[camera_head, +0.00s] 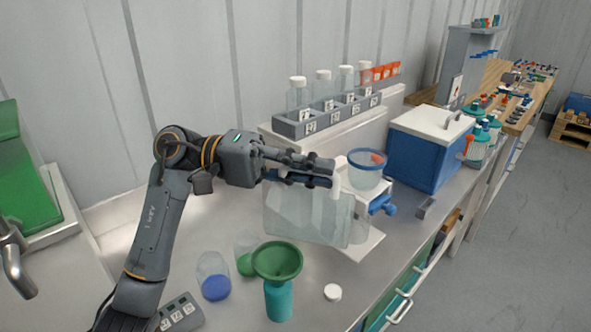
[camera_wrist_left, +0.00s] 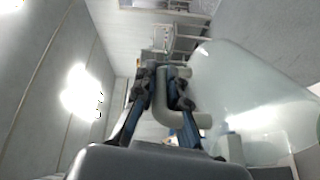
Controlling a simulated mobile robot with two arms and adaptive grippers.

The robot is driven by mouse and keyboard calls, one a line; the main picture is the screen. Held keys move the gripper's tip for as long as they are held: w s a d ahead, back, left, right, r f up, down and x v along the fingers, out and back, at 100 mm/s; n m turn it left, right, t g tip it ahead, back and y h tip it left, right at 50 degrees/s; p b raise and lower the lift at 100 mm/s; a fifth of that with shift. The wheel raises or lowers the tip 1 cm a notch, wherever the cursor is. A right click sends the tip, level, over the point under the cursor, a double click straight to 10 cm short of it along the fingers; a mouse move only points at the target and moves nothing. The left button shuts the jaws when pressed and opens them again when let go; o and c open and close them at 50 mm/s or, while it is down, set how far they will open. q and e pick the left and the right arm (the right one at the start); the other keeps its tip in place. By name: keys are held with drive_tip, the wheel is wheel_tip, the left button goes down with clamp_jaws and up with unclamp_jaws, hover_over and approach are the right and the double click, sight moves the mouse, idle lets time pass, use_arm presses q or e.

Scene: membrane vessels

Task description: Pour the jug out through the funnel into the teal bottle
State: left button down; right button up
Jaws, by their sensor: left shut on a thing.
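The jug (camera_head: 308,214) is a large, clear, pale vessel held up above the bench, behind and to the right of the funnel. It looks tipped well over. My left gripper (camera_head: 332,172) is shut on its pale handle, which shows between the fingers (camera_wrist_left: 167,98) in the left wrist view, with the jug's clear body (camera_wrist_left: 245,90) to the right. The green funnel (camera_head: 277,262) sits upright in the neck of the teal bottle (camera_head: 279,302) on the bench. Any liquid in the jug is hard to make out, and no stream shows. My right gripper is not in view.
A white cap (camera_head: 333,292) lies right of the bottle. Clear vessels with blue (camera_head: 215,288) and green (camera_head: 246,265) contents stand to the left. A blue-rimmed vessel (camera_head: 366,172) and a blue cooler (camera_head: 420,150) stand behind right. A bottle rack (camera_head: 330,118) stands at the back.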

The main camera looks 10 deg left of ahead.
use_arm(q)
drive_tip(key=d+y+p, duration=0.4)
drive_tip(key=d+y, duration=0.3)
drive_tip(key=d, duration=0.1)
drive_tip(key=f+y+p, duration=0.1)
drive_tip(key=y, duration=0.2)
drive_tip(key=f+y+p, duration=0.2)
drive_tip(key=y, duration=0.2)
drive_tip(key=f+t+y+p, duration=0.1)
drive_tip(key=y, duration=0.3)
drive_tip(key=shift+s+a+f, duration=0.1)
drive_tip(key=shift+s+f, duration=0.05)
drive_tip(key=shift+s, duration=0.1)
drive_tip(key=shift+a, duration=0.1)
idle(2.0)
